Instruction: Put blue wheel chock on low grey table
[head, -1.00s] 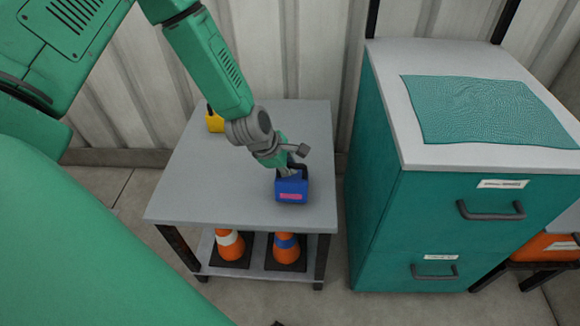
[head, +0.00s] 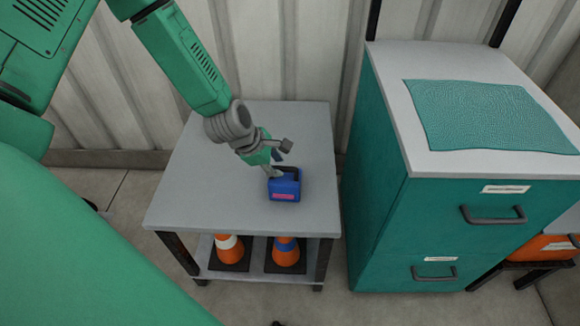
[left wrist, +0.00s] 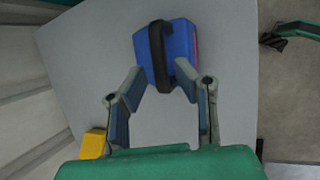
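The blue wheel chock (head: 286,187), with a dark handle and a pink label, stands on the top of the low grey table (head: 185,205), near its right front part. My left gripper (head: 278,162) is just behind and above it. In the left wrist view the two fingers (left wrist: 160,78) are spread, with the handle of the chock (left wrist: 180,45) between their tips and clear space on both sides. What looks like my right gripper (left wrist: 275,38) shows small at the upper right there; its finger opening is unclear.
A yellow object (left wrist: 93,143) is on the table in the left wrist view; my arm hides it in the head view. Orange cones (head: 230,250) stand on the lower shelf. A teal cabinet (head: 385,210) with a cloth (head: 490,115) on top stands close on the right.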

